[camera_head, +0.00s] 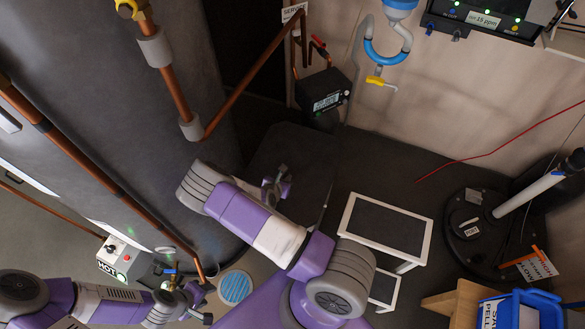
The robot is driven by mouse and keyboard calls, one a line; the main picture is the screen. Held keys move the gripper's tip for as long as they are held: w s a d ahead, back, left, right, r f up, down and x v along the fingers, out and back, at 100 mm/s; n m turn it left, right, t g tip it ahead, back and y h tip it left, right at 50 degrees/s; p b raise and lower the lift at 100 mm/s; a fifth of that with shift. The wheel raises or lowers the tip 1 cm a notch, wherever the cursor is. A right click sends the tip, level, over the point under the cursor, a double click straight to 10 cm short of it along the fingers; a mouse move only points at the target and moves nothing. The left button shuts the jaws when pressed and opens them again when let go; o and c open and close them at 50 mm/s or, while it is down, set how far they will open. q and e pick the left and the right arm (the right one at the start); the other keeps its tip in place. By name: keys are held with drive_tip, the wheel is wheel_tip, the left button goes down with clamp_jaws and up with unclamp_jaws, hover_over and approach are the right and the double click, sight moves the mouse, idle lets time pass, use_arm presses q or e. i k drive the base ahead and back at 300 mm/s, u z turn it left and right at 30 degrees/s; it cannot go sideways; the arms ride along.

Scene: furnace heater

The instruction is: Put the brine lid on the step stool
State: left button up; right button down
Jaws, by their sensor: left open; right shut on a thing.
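My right gripper (277,186) is shut in the middle of the view, above the dark floor. What it holds is dark and blends with the floor; a dark surface (308,165) with a thin straight edge shows beside the fingers, and I take it for the brine lid, though its outline is unclear. The step stool (436,222) has white frames and dark treads and stands right of my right arm. Its lower step is partly hidden by my arm. The gripper is apart from the stool, up and left of it. My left gripper (190,297) is open and empty at the lower left.
A round black base (472,238) with a white pipe (530,190) stands right of the stool. A blue bin (543,298) and wooden box (455,303) are at the lower right. A grey tank (90,90) with copper pipes fills the left. Dark floor between stool and wall is clear.

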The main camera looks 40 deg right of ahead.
sight(379, 225)
drive_tip(key=k, duration=0.9)
